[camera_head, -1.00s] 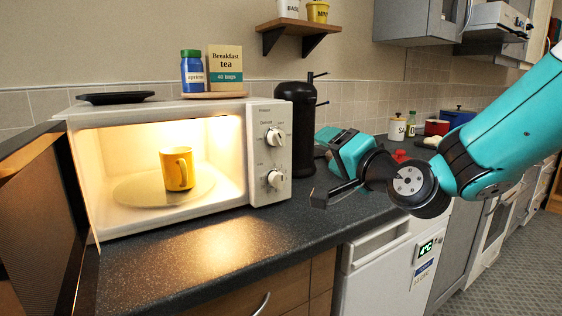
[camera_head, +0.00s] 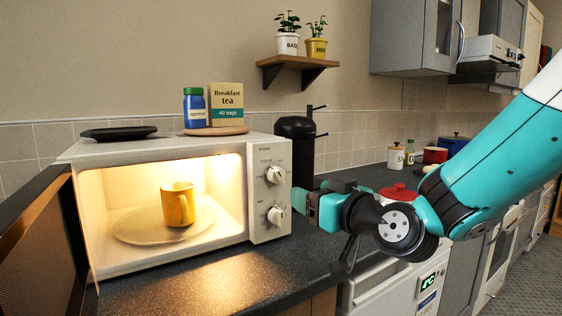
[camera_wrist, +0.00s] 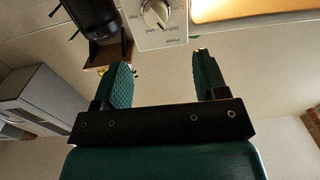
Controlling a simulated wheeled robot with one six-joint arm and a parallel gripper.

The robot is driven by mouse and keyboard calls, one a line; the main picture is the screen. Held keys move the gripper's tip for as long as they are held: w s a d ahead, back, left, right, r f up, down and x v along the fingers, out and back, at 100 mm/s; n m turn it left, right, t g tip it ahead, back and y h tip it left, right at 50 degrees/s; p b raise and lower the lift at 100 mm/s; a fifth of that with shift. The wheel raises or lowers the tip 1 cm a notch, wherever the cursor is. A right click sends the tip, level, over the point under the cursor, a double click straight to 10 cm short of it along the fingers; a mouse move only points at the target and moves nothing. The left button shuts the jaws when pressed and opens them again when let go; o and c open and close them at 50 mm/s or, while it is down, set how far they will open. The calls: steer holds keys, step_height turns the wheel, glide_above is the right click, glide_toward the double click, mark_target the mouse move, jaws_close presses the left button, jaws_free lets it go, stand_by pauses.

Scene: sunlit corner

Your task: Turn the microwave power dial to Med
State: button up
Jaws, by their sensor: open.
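The white microwave (camera_head: 170,143) stands on the counter with its door open at the left and its inside lit. A yellow mug (camera_head: 178,205) stands on its turntable. The power dial (camera_head: 275,174) is the upper knob on the right panel. A second dial (camera_head: 276,215) sits below it. The wrist view, upside down, shows the power dial (camera_wrist: 155,15) with "Power", "Defrost" and "Med" printed around it; I cannot tell its setting surely. My gripper (camera_head: 302,203) is open and empty, just right of the panel. In the wrist view its fingers (camera_wrist: 160,62) stand apart, short of the dial.
A tall black appliance (camera_head: 297,150) stands behind my gripper. A red-lidded pot (camera_head: 398,192) is on the counter at right. The counter before the microwave is clear.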

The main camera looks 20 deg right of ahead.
mark_target(282, 179)
steer(key=p+x, duration=0.6)
steer(key=x, duration=0.1)
steer(key=p+x, duration=0.3)
steer(key=x, duration=0.1)
steer(key=shift+w+d+r, duration=0.15)
steer(key=shift+w+d, duration=0.1)
steer(key=shift+w+a+f+p, duration=0.1)
steer(key=shift+w+f+p, duration=0.15)
steer(key=shift+w+p, duration=0.15)
steer(key=shift+m, duration=0.3)
steer(key=c, duration=0.9)
